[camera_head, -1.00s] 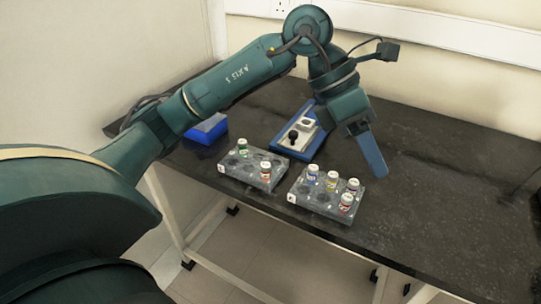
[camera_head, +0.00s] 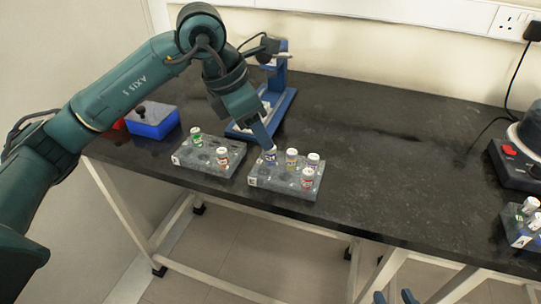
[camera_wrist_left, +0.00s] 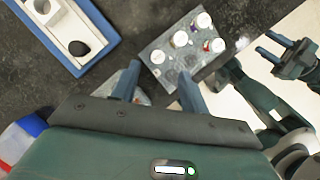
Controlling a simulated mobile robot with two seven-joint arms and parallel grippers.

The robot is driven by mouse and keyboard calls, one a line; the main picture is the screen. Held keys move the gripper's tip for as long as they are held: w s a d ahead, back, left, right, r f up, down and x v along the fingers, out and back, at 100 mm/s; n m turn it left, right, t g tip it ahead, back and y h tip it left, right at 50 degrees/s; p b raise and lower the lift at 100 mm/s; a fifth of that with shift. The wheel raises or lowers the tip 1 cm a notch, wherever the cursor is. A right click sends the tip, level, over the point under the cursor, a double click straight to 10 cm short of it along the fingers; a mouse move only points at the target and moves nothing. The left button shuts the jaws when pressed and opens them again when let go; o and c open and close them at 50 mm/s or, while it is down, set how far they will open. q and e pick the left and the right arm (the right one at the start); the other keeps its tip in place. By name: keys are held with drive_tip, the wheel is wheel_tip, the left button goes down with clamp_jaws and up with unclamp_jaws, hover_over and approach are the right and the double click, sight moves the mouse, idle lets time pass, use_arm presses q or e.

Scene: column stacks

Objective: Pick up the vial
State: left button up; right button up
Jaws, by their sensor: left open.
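The right-hand grey rack (camera_head: 285,190) holds several white-capped vials: a blue-labelled one (camera_head: 270,159), a yellow-labelled one (camera_head: 291,160), a purple-labelled one (camera_head: 313,161) and a red-labelled one (camera_head: 307,181). My left gripper (camera_head: 268,143) points down just above and behind the blue-labelled vial. In the left wrist view the left gripper (camera_wrist_left: 158,72) is open, and the nearest vial cap (camera_wrist_left: 157,57) lies just beyond the gap between its fingers. Contact cannot be told. My right gripper (camera_head: 395,297) is open and empty at the bottom edge, away from the racks.
A left-hand grey rack (camera_head: 208,166) holds a green-labelled vial (camera_head: 196,138) and a red-labelled vial (camera_head: 222,158). A blue-based device (camera_head: 283,100) stands behind the racks. A blue box (camera_head: 153,122) is at left. A round device (camera_head: 515,170) and another rack are at right. The middle of the bench is clear.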

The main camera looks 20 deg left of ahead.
sight(271, 156)
use_arm(q)
drive_tip(key=x, duration=0.5)
drive_tip(key=shift+w+b, duration=0.25)
drive_tip(key=shift+b, duration=0.05)
drive_tip(key=shift+c, duration=0.5)
clamp_jaws()
